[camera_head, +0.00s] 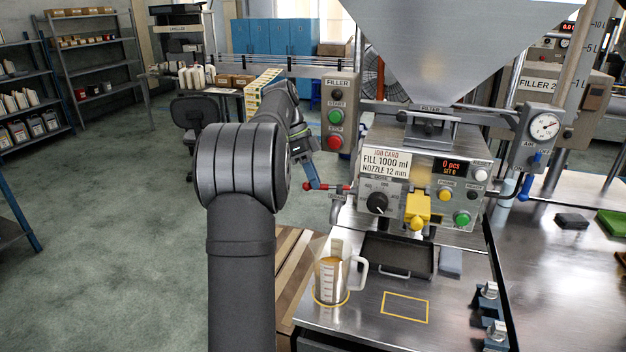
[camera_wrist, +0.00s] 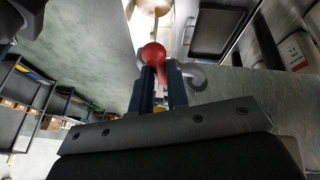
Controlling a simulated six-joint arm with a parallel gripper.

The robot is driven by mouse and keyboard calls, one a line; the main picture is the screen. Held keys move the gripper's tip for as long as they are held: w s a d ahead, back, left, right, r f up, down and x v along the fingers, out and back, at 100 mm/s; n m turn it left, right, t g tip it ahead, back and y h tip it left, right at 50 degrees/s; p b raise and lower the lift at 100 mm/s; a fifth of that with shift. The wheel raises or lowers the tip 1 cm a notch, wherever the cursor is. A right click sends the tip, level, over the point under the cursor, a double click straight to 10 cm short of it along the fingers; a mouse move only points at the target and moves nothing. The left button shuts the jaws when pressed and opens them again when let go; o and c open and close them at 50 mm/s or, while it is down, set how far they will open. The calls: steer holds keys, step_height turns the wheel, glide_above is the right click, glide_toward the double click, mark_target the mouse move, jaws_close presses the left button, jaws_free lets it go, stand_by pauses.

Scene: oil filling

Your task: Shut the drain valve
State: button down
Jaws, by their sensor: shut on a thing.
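The drain valve's red lever (camera_head: 340,187) sticks out to the left of the filling machine's panel, roughly level. My gripper (camera_head: 312,180) is at the left end of this lever, by its red knob. In the wrist view the round red knob (camera_wrist: 154,53) and part of its stem show at the fingertips of my gripper (camera_wrist: 162,78), with one blue-grey finger on each side. The gripper is shut on the lever. The valve's inner part is hidden, so I cannot tell its state.
A clear measuring jug (camera_head: 330,285) with amber contents stands inside a yellow ring below the lever. A dark drip tray (camera_head: 398,256) and an empty yellow-outlined square (camera_head: 405,307) lie to its right. A start/stop box (camera_head: 337,112) hangs just above the gripper.

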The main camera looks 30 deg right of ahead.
steer(key=shift+w+d+m, duration=0.2)
steer(key=shift+m, duration=0.2)
stand_by(0.3)
steer(key=c, duration=1.4)
jaws_free()
